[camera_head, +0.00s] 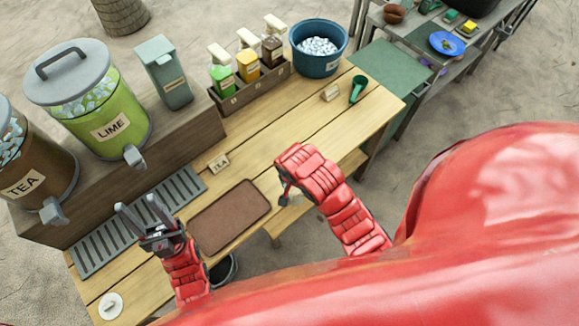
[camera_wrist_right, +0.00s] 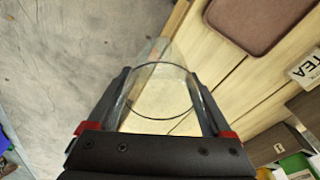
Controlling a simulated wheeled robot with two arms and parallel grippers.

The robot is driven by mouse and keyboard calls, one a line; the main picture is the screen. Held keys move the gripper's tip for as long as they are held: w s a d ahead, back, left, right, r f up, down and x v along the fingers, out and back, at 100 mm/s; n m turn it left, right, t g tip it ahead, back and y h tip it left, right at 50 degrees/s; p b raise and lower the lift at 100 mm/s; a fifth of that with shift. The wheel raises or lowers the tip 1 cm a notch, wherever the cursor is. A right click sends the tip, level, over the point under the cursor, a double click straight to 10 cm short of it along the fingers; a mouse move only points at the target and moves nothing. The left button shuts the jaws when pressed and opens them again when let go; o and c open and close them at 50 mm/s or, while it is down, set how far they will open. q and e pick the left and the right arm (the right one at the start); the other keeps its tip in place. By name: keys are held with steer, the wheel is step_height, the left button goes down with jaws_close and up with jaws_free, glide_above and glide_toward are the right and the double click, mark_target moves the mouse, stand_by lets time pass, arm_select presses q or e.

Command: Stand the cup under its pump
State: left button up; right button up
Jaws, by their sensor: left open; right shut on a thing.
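My right gripper (camera_wrist_right: 158,78) is shut on a clear, see-through cup (camera_wrist_right: 160,95), with one finger on each side of it. In the head view this gripper (camera_head: 285,194) is near the front edge of the wooden table, right of the brown mat; the cup cannot be made out there. Three pump bottles stand in a dark numbered rack at the back: green (camera_head: 222,79), yellow-orange (camera_head: 248,67) and dark brown (camera_head: 272,51), each with a pale pump head. The right gripper is well apart from them. My left gripper (camera_head: 139,206) is open and empty over the drip grate.
Lime (camera_head: 105,115) and tea (camera_head: 35,165) dispensers stand on a raised shelf at the left. The brown mat (camera_head: 230,217) is empty. An ice bucket (camera_head: 319,63), green scoop (camera_head: 357,88) and TEA card (camera_head: 218,163) are on the table. The middle planks are clear.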

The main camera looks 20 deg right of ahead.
steer(key=shift+s+a+r, duration=0.1)
steer(key=shift+s, duration=1.35)
